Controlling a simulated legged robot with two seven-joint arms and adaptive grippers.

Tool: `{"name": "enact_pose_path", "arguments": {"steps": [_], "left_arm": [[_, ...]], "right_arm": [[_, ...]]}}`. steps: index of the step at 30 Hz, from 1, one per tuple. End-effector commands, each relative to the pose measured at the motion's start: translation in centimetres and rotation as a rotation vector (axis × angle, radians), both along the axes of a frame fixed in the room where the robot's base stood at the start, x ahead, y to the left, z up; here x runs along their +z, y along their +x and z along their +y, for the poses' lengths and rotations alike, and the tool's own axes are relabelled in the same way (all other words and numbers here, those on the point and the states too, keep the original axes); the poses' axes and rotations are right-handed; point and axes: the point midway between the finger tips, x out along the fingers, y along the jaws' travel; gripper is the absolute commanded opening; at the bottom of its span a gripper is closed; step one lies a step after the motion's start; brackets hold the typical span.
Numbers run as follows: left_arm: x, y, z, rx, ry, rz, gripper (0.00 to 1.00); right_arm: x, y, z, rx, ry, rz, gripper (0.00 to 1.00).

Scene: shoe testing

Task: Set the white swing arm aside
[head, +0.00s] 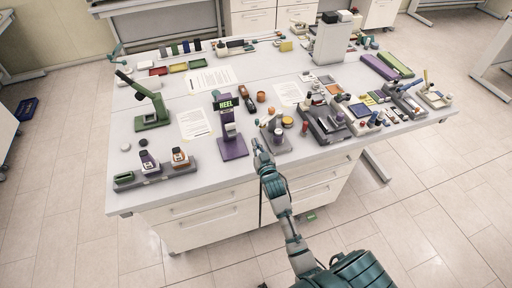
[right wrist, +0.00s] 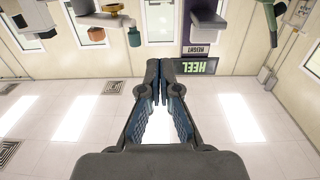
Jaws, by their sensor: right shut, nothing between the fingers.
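A small grey stand (head: 275,143) sits near the front edge of the table, and a pale slanting piece (head: 268,122) on it looks like the white swing arm. It is too small to be sure. My right gripper (head: 257,143) is at the table's front edge, just left of this stand and right of the purple HEEL stand (head: 232,146). In the right wrist view my right gripper (right wrist: 174,68) is shut and empty, with its tips near the HEEL display (right wrist: 196,66), which appears upside down. I cannot tell whether it touches anything. My left gripper is not in view.
A green press (head: 152,118) and a grey shoe tray (head: 155,178) stand at the left. Grey trays with small parts (head: 325,124) crowd the right. A paper sheet (head: 194,123) lies left of the HEEL stand. Bare tabletop shows at front left.

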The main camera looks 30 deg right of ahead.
Motion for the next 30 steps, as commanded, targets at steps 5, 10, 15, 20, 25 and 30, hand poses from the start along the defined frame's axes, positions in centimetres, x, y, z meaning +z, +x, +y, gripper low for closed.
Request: {"name": "enact_pose_path", "arguments": {"steps": [5,10,15,20,25,30], "left_arm": [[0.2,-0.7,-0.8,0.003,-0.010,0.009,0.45],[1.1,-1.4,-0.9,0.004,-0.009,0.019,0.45],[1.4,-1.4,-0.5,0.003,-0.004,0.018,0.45],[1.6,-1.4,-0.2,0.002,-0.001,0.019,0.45],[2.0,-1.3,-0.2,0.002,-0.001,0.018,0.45],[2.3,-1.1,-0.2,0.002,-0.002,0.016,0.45]], "right_arm": [[-0.1,-1.8,-0.1,0.005,0.003,0.006,0.00],[0.0,-5.1,-2.3,0.029,0.006,0.009,0.00],[0.3,-6.7,-3.7,0.042,0.001,-0.002,0.00],[0.4,-5.0,-4.1,0.042,0.000,-0.005,0.00],[0.4,-1.6,-4.6,0.042,0.002,-0.003,0.00],[0.4,2.0,-5.2,0.042,0.002,-0.003,0.00]]}}
